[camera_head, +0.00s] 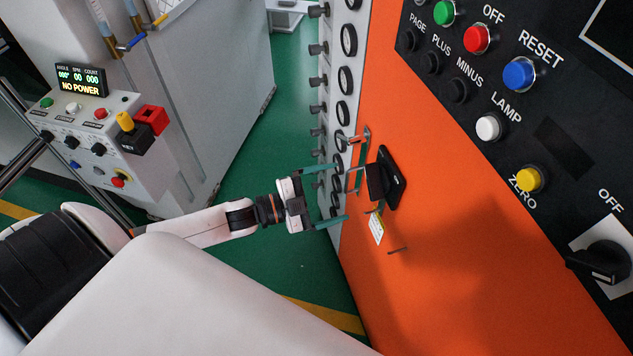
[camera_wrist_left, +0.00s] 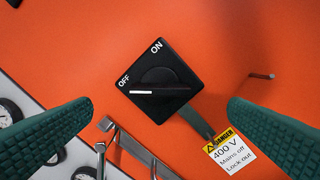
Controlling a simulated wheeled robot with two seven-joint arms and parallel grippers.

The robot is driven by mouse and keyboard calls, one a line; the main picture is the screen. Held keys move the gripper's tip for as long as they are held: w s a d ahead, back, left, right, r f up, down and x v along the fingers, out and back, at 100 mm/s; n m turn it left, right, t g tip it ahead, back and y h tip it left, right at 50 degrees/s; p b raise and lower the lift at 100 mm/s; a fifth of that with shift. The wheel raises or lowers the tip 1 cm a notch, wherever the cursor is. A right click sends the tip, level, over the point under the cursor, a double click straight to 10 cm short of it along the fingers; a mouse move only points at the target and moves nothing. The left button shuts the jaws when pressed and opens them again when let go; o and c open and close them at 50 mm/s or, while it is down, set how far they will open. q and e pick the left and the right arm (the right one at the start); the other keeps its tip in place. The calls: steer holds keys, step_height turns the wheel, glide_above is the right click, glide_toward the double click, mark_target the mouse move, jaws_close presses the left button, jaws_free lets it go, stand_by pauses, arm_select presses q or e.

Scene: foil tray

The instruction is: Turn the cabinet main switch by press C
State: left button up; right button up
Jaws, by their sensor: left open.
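The main switch (camera_head: 384,180) is a black square plate with a raised knob on the orange cabinet side (camera_head: 400,290). In the left wrist view the switch (camera_wrist_left: 160,80) sits near the middle, with OFF and ON printed on it. The white line on its knob points left, beside OFF. My left gripper (camera_head: 326,196) is open and empty, its teal fingers facing the switch and apart from it. In the left wrist view the fingers stand on either side of the switch. No press C label is readable. My right gripper is not in view.
A danger label (camera_wrist_left: 230,148) hangs below the switch. Metal hasp parts (camera_wrist_left: 135,148) and a small pin (camera_wrist_left: 262,76) stick out nearby. A black button panel (camera_head: 560,130) is at upper right. A console (camera_head: 85,125) reading NO POWER stands at left. Green floor lies between.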

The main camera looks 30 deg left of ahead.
arm_select(q)
steer(key=shift+b+v, duration=0.3)
steer(key=shift+v, duration=1.45)
